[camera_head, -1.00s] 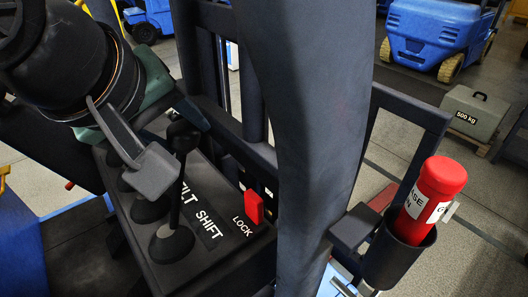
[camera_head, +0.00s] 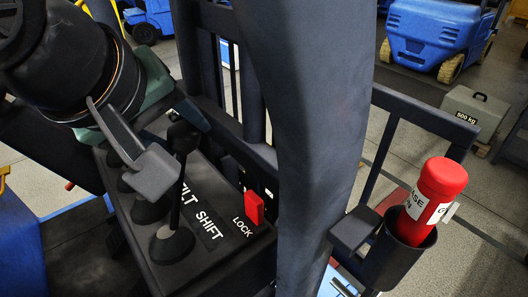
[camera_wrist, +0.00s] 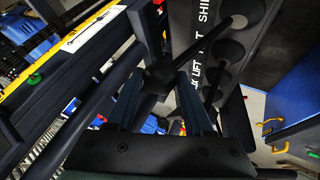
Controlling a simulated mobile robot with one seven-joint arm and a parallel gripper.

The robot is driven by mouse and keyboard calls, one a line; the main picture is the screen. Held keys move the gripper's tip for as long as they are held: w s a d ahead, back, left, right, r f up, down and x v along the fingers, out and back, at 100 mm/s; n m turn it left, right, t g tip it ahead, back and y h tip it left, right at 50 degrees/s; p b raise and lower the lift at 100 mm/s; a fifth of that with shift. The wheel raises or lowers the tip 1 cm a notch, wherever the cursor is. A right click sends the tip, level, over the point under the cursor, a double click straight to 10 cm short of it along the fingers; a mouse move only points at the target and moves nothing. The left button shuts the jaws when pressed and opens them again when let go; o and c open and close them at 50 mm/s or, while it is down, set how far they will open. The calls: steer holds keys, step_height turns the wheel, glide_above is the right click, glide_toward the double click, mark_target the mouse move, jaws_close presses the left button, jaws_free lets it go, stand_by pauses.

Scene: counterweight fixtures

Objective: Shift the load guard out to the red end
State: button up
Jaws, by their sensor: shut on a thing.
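The load guard (camera_head: 425,112) is a dark frame behind the cab pillar in the head view; the pillar hides its middle. The shift lever (camera_head: 179,195) stands by the SHIFT label on the black lever panel (camera_head: 208,222), its stem slightly tilted. My gripper (camera_head: 170,152) is at the top of this lever, shut on its black knob (camera_head: 183,136). In the wrist view the knob (camera_wrist: 160,76) sits between the two fingers, with its stem running up to the right. A red patch (camera_head: 393,200) shows behind the guard's lower right; I cannot tell whether it is the red end.
A red LOCK switch (camera_head: 254,208) is right of the lever. More levers stand to its left, partly hidden by my gripper. A red canister (camera_head: 437,190) sits in a black holder at the right. Beyond are a 500 kg weight (camera_head: 474,112) and a blue forklift (camera_head: 437,38).

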steer(key=shift+d+r, duration=0.1)
steer(key=shift+d, duration=0.15)
steer(key=s+a+r+b, duration=0.1)
steer(key=s+a, duration=0.2)
steer(key=a, duration=0.2)
steer(key=shift+s+b, duration=0.2)
steer(key=shift+b, duration=0.2)
steer(key=shift+a, duration=0.15)
steer(key=o, duration=1)
steer(key=shift+o, duration=0.2)
